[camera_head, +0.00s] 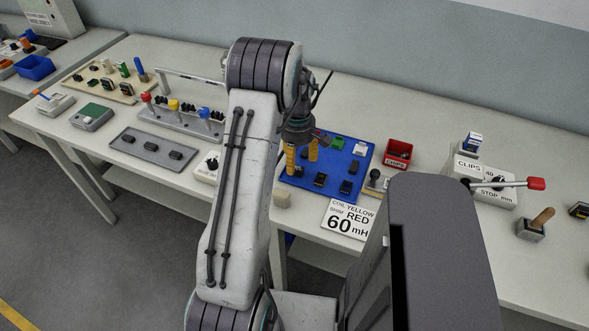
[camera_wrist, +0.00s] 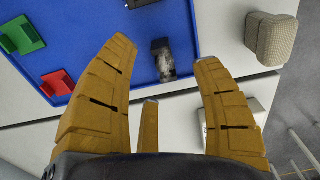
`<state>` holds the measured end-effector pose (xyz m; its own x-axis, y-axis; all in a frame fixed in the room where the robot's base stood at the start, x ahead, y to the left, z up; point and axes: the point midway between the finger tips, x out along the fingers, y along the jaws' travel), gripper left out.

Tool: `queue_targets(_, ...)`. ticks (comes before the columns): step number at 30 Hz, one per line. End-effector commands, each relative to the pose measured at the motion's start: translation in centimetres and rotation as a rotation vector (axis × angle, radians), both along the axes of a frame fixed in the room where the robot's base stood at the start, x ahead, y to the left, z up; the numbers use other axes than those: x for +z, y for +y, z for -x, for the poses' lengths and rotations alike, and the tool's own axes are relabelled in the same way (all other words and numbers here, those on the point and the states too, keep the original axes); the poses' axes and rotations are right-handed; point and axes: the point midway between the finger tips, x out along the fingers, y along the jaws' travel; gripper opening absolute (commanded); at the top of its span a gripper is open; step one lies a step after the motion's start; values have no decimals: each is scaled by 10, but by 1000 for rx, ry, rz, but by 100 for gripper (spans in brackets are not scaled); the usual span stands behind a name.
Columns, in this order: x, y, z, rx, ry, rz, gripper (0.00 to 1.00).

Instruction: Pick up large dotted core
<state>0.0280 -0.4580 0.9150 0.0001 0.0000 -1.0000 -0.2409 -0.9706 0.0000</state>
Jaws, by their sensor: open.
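My gripper (camera_head: 302,165) is open above the left part of the blue tray (camera_head: 328,195), its yellow fingers pointing down. In the wrist view a small dark core with a worn grey end (camera_wrist: 163,58) lies on the blue tray (camera_wrist: 100,14) near its edge. It appears between the fingertips, with nothing held. Several dark cores, such as one at the tray's front (camera_head: 320,180) and one to its right (camera_head: 345,187), lie on the tray. I cannot make out dots on any core, so I cannot tell which is the large dotted one.
A green piece (camera_wrist: 22,35) and a red piece (camera_wrist: 56,83) lie on the tray. A beige rounded block (camera_wrist: 271,38) stands outside it, also visible in the head view (camera_head: 281,200). A red clips bin (camera_head: 399,150) is to the right; a sign (camera_head: 348,219) stands in front.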

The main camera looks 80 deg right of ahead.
Motion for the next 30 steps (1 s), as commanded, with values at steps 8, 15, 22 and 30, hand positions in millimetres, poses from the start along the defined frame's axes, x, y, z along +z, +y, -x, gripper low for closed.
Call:
queue_targets(8,-30,-1,-2,0,0,-2,60)
queue_targets(15,-36,-1,-2,0,0,0,60)
queue_targets(22,-35,-1,-2,0,0,0,54)
queue_targets(30,-35,-1,-2,0,0,1,30)
